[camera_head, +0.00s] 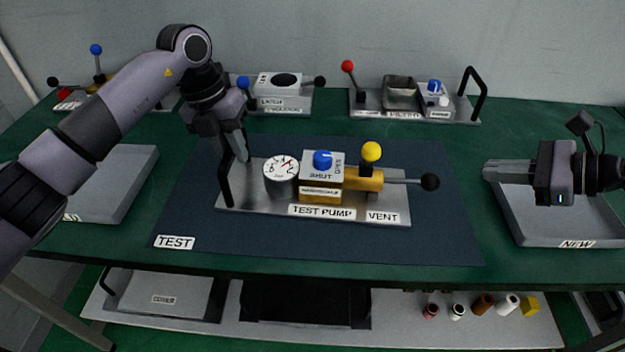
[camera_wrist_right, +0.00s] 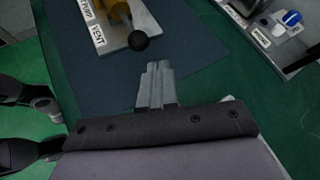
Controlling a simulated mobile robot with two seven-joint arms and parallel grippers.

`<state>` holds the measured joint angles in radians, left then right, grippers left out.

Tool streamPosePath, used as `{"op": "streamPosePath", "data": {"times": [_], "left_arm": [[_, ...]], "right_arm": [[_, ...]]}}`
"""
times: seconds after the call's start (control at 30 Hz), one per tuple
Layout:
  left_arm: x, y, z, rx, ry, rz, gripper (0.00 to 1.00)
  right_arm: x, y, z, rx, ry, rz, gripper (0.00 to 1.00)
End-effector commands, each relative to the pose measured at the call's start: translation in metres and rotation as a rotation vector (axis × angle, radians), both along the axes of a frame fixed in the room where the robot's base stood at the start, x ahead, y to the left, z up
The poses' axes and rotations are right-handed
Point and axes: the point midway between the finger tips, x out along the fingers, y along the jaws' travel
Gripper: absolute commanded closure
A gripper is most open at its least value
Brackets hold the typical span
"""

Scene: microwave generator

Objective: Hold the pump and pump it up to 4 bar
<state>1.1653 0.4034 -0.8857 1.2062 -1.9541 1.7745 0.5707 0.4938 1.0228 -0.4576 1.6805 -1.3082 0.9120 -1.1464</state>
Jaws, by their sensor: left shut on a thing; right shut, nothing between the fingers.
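The test pump stands on a metal base plate (camera_head: 255,211) on the dark mat. It has a round gauge (camera_head: 281,169), a blue knob (camera_head: 322,159) by the SHUT and OPEN marks, a brass body (camera_head: 363,180), a yellow ball (camera_head: 371,151) on top and a rod ending in a black ball (camera_head: 430,182). The gauge's exact reading is too small to tell. My left gripper (camera_head: 238,158) is shut on the black handle (camera_head: 225,180) at the plate's left end. My right gripper (camera_head: 490,170) is shut and empty, to the right of the black ball, apart from it. The black ball also shows in the right wrist view (camera_wrist_right: 138,40).
A grey tray labelled NEW (camera_head: 560,228) lies below my right gripper. Another grey tray (camera_head: 115,185) is at the left. Devices with levers and a filter unit (camera_head: 400,92) stand along the back. Small coloured parts (camera_head: 482,304) lie on the lower shelf. The mat's front (camera_head: 330,245) is clear.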

Motion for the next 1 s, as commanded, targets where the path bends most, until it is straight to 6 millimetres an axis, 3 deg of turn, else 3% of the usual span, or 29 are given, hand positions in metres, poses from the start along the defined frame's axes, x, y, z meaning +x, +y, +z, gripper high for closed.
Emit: {"op": "streamPosePath", "data": {"times": [0.2, 0.4, 0.93, 0.97, 1.0], "left_arm": [[-0.001, 0.000, -0.003, 0.002, 0.004, -0.001, 1.00], [-0.001, 0.000, -0.003, 0.002, 0.004, -0.002, 1.00], [-0.001, 0.000, -0.003, 0.002, 0.004, -0.001, 1.00], [-0.001, 0.000, -0.003, 0.002, 0.004, -0.001, 0.69], [-0.001, 0.000, -0.003, 0.002, 0.004, -0.001, 0.56]], "right_arm": [[-0.023, -0.035, 0.022, -0.005, 0.003, -0.002, 1.00], [-0.038, -0.057, 0.037, -0.003, 0.004, -0.001, 1.00], [-0.045, -0.067, 0.046, 0.000, 0.000, 0.000, 1.00], [-0.045, -0.067, 0.046, 0.000, 0.000, 0.000, 1.00], [-0.045, -0.067, 0.046, 0.000, 0.000, 0.000, 1.00]]}}
